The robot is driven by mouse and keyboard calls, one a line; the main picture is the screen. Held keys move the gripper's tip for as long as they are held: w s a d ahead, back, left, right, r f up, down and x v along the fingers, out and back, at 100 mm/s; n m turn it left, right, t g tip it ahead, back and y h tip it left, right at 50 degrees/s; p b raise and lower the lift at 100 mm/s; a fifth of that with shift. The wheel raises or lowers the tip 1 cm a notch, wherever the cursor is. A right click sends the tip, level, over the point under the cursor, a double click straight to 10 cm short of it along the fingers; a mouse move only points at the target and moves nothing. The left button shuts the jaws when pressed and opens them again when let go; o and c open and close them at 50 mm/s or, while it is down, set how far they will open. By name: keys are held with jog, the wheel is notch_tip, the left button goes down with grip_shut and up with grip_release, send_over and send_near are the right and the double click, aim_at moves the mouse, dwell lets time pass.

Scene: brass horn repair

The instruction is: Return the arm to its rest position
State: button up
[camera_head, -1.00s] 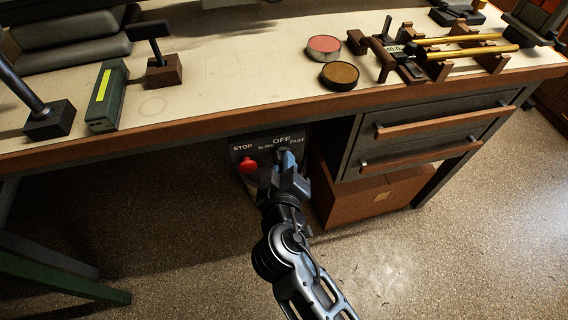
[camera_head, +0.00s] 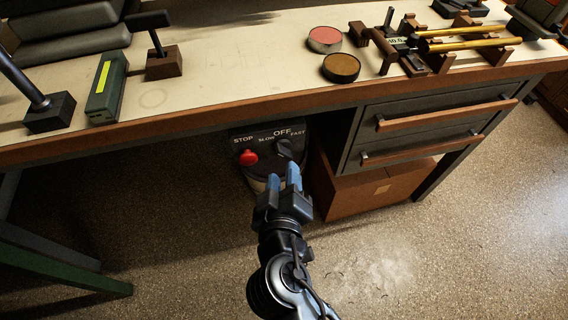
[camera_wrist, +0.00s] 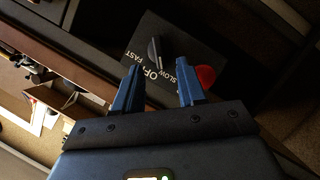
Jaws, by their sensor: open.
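My gripper (camera_head: 283,180) is open and empty in front of the workbench, below its front edge. Its two blue fingers also show in the wrist view (camera_wrist: 158,88), apart with nothing between them. Beyond the fingertips is a dark control panel (camera_head: 262,136) under the bench, with STOP, SLOW, OFF and FAST labels. The panel has a red stop button (camera_head: 249,157) and a dark selector knob (camera_head: 284,148).
The workbench top (camera_head: 220,85) overhangs the panel. Drawers (camera_head: 430,125) and a brown box (camera_head: 370,190) stand right of my gripper. Two round tins, a fixture with brass tubes (camera_head: 470,40) and a green case (camera_head: 107,90) sit on the bench. The floor (camera_head: 180,240) in front is clear.

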jog(key=shift+s+r, duration=0.2)
jog(key=shift+s, duration=0.4)
jog(key=shift+d, duration=0.1)
jog(key=s+d+f+m+g+y+p, duration=0.1)
jog(key=s+d+m+g+y+p, duration=0.15)
jog(key=s+d, duration=1.05)
jog(key=s+d+r+m+t+h+p, duration=0.1)
jog(key=s+d+r+m, duration=0.2)
jog(key=s+d+r, duration=0.2)
jog(key=s+d+r+m+t+h+p, duration=0.1)
jog(key=s+d+r, duration=0.4)
jog(key=s+r, duration=0.6)
jog(key=shift+s+r+m+t+h+p, duration=0.4)
jog(key=shift+m+p, duration=0.2)
jog(key=shift+m, duration=0.45)
